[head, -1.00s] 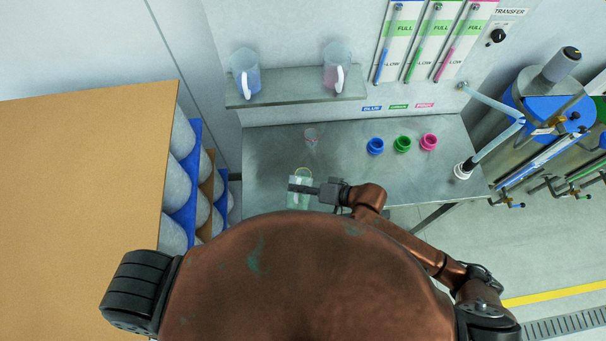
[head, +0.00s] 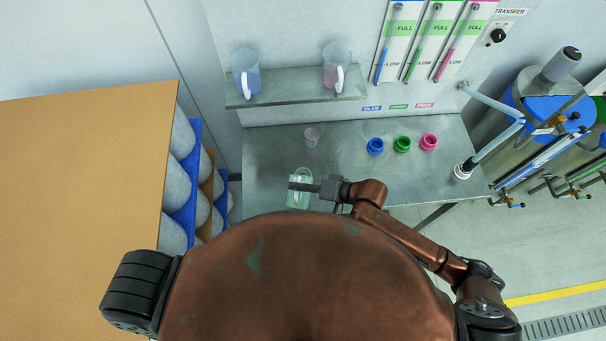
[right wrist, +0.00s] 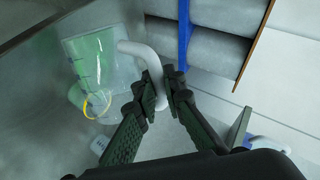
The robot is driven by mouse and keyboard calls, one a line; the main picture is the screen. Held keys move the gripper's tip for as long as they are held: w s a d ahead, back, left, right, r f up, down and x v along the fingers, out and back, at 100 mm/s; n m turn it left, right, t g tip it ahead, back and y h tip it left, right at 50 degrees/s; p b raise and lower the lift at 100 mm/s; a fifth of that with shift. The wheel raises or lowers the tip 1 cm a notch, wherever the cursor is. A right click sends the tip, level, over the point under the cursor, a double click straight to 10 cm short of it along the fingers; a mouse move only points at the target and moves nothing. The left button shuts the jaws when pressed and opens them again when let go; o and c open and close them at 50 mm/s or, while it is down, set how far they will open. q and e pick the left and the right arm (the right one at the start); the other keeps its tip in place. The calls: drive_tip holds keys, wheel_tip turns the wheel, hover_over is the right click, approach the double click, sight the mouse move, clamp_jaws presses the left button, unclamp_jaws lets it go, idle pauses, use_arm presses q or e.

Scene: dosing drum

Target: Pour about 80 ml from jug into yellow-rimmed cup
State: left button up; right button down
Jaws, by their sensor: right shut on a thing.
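My right gripper (head: 318,188) is shut on the white handle of a clear jug (head: 297,200). In the right wrist view, the fingers (right wrist: 162,88) pinch the handle, and the jug (right wrist: 112,62) shows green liquid inside. I cannot tell its exact tilt. The yellow-rimmed cup (head: 303,171) sits just beyond the jug in the head view, partly hidden by it. Its yellow rim (right wrist: 91,112) shows at the jug's lower edge in the right wrist view. Its contents are not clear. My left gripper is out of view.
A red-rimmed cup (head: 312,137) stands farther back on the metal bench (head: 345,145). Blue (head: 376,146), green (head: 403,144) and pink (head: 429,143) rings are to its right. Two jugs, bluish (head: 246,76) and pinkish (head: 335,68), stand on the shelf (head: 295,91).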

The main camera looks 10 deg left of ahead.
sight(296, 204)
drive_tip(key=shift+w+r+m+g+p, duration=0.2)
drive_tip(key=shift+w+p, duration=0.1)
drive_tip(key=shift+w, duration=0.1)
drive_tip(key=shift+w+r+m+g+p, duration=0.1)
drive_tip(key=shift+w+r+p, duration=0.05)
drive_tip(key=shift+w+p, duration=0.2)
idle(1.4)
drive_tip(key=s+f+n+t+b, duration=0.1)
drive_tip(key=s, duration=0.1)
drive_tip(key=s+f+t, duration=0.1)
drive_tip(key=s+f, duration=0.1)
drive_tip(key=shift+s+f+n+b, duration=0.1)
drive_tip(key=shift+s+n+b, duration=0.05)
drive_tip(key=shift+n+b, duration=0.25)
drive_tip(key=shift+s+n+t, duration=0.15)
drive_tip(key=shift+n+t, duration=0.15)
drive_tip(key=shift+s+f+y+b, duration=0.2)
drive_tip(key=shift+f+y+b, duration=0.15)
drive_tip(key=shift+f, duration=0.25)
drive_tip(key=shift+s+f+n, duration=0.1)
drive_tip(key=shift+s+n, duration=0.1)
drive_tip(key=shift+n, duration=0.1)
drive_tip(key=shift+s+t, duration=0.15)
drive_tip(key=shift+t, duration=0.25)
